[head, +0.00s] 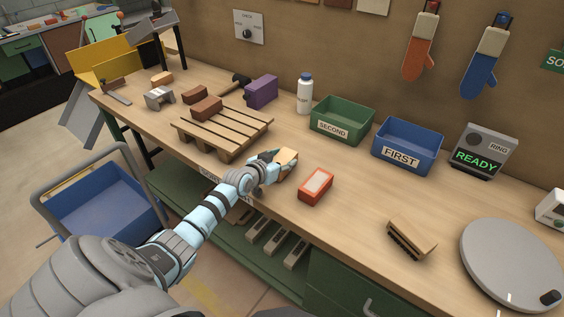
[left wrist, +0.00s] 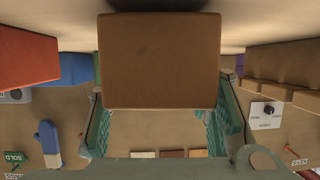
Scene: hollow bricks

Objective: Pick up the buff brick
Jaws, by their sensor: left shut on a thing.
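The buff brick (head: 287,158) is at the end of my left arm, near the front edge of the workbench. My left gripper (head: 275,164) is shut on it, with a finger on either side. In the left wrist view, the buff brick (left wrist: 160,60) fills the upper middle between the two teal fingers (left wrist: 160,118). The fingers and wrist hide part of it in the head view. I cannot tell whether it touches the bench top. My right gripper is not in view.
An orange-red box-shaped piece with a pale top (head: 316,186) lies just right of the gripper. A wooden pallet (head: 235,137) with reddish bricks (head: 206,107) is to the left. Green SECOND bin (head: 342,126) and blue FIRST bin (head: 402,157) stand behind. A brush (head: 411,237) and grey turntable (head: 510,262) are at right.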

